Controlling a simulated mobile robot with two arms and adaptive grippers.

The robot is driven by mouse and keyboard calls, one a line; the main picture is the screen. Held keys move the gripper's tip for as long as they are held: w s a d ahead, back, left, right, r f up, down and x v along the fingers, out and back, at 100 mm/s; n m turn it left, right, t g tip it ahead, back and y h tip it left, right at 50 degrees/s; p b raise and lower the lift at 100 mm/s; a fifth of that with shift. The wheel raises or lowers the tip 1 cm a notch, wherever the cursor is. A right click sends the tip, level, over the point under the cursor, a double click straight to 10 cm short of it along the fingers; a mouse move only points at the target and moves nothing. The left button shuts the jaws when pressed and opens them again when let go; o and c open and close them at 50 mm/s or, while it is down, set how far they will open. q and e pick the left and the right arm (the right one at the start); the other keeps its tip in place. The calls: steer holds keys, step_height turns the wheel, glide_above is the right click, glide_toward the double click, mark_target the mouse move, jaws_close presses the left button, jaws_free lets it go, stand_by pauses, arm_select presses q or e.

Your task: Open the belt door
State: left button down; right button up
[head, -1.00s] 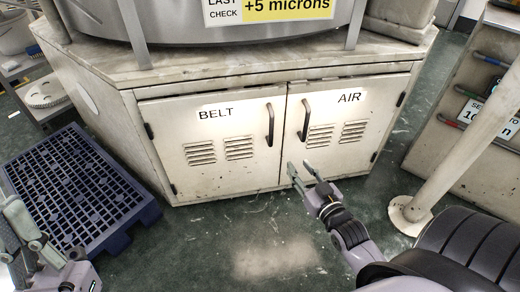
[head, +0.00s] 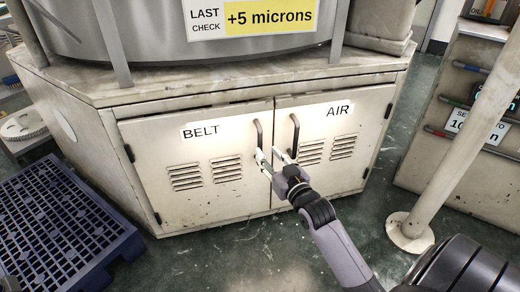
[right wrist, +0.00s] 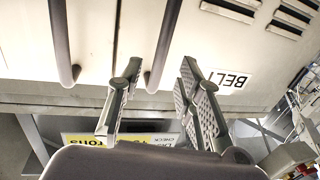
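The BELT door (head: 215,185) is the left door of the cream cabinet and looks shut. It has a dark bar handle (head: 258,132) near its right edge. My right gripper (head: 271,156) is open at the lower end of that handle, in front of the doors. In the right wrist view, which is upside down, the BELT handle (right wrist: 165,45) runs between the two spread fingertips (right wrist: 161,68). No grip on it shows. The BELT label (right wrist: 233,79) is at the right there. My left gripper is out of view.
The AIR door (head: 330,150) with its own handle (head: 294,135) is just right of the gripper and shut. A blue pallet (head: 60,225) lies on the floor at left. A pale post (head: 450,150) stands at right. The floor before the cabinet looks clear.

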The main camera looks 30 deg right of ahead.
mark_target(261, 146)
steer(key=w, duration=0.1)
steer(key=w+b, duration=0.1)
steer(key=w, duration=0.2)
steer(key=shift+w+d+f, duration=0.1)
steer(key=shift+w+d, duration=0.1)
steer(key=shift+d, duration=0.05)
steer(key=shift+w+d+b, duration=0.1)
steer(key=shift+w+b, duration=0.35)
steer(key=shift+w, duration=0.35)
steer(key=shift+c, duration=0.4)
jaws_close()
